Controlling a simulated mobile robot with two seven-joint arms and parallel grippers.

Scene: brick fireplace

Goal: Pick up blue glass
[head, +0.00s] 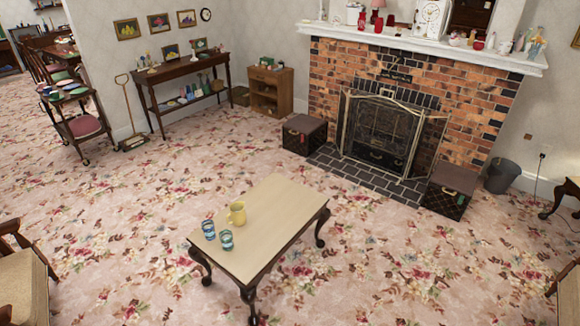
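One blue glass (208,229) is nearer the table's left edge. Neither of my grippers shows in the head view.
Open floral carpet (130,225) surrounds the coffee table. A wooden armchair (22,280) stands at the left edge. Dark boxes (304,135) and (449,190) flank the brick fireplace (395,110). A side table (182,85) stands along the back wall.

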